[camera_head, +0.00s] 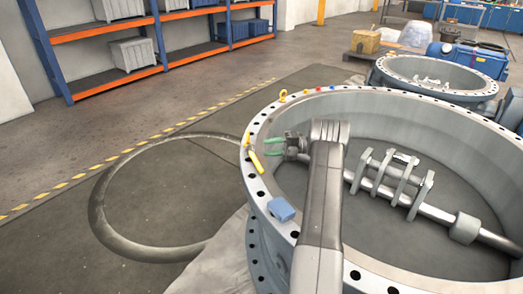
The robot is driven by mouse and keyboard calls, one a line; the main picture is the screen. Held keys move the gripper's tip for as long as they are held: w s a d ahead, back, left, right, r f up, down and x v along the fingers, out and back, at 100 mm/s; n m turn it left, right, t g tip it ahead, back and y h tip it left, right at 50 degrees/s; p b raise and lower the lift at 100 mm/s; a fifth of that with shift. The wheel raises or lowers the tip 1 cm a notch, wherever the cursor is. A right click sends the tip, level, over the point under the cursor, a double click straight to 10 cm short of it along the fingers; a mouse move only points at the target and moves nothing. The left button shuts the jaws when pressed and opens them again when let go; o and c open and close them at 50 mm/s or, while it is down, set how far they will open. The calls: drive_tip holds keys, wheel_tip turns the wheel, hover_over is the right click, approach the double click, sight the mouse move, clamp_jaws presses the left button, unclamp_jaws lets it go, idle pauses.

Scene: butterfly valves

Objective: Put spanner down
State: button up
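A large grey butterfly valve body (262,119) lies with its flange ring facing up. A slim yellow-handled tool, which looks like the spanner (255,160), lies on the left part of the flange rim. My gripper (270,146) has two green fingers, spread apart and pointing left towards the rim. Its fingertips are just right of the tool, near its upper part. I see nothing between the fingers, and I cannot tell whether they touch the tool. My arm covers part of the valve's inside.
A blue block (281,209) sits on the near-left rim. A yellow eyebolt (283,95) and small coloured pieces stand on the far rim. A shaft with brackets (395,180) crosses the valve's inside. A smaller valve (435,75) stands behind. The left floor is clear.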

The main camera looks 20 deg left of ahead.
drive_tip(key=v, duration=0.8)
drive_tip(key=shift+a, duration=0.1)
approach(254, 158)
drive_tip(key=s+a+r, duration=0.1)
drive_tip(key=a, duration=0.1)
drive_tip(key=s+a+r, duration=0.3)
drive_tip(key=a, duration=0.1)
drive_tip(key=shift+s+a+r, duration=0.2)
drive_tip(key=shift+f, duration=0.15)
drive_tip(key=shift+r, duration=0.3)
